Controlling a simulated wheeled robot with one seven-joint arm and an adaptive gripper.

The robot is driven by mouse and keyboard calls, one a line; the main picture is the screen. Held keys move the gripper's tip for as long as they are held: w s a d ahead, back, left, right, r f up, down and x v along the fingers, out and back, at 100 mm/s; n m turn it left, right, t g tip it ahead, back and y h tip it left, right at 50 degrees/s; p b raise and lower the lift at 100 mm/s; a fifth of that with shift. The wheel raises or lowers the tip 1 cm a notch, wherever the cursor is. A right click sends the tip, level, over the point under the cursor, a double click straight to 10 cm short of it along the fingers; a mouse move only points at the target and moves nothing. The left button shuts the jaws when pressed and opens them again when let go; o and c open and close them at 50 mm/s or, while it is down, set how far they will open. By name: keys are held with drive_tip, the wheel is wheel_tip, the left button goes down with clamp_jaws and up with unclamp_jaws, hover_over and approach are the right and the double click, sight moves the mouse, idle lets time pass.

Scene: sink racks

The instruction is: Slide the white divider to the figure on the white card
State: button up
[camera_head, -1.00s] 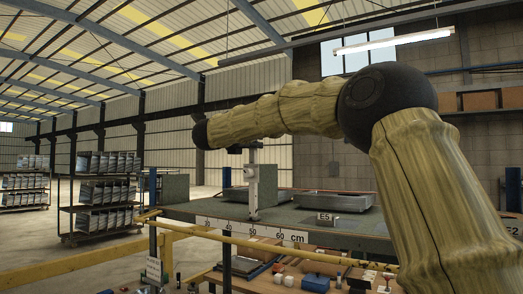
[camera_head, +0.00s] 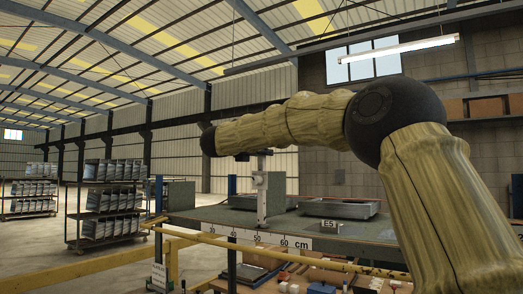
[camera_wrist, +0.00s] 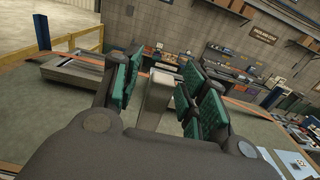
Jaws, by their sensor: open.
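The white divider (camera_head: 262,196) stands upright on the grey-green bench, its foot close to the 50 mark of the scale. It also shows in the wrist view as a pale post (camera_wrist: 158,92) between the green finger pads. My gripper (camera_wrist: 156,88) is open, with one pad on each side of the divider; I cannot tell whether either pad touches it. The white centimetre scale (camera_head: 245,236) on the bench front shows 30 to 60.
A yellow rail (camera_head: 280,257) crosses in front. A shelf with boxes and loose items sits below.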

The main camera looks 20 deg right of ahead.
drive_tip(key=v, duration=1.2)
drive_tip(key=shift+w, duration=0.1)
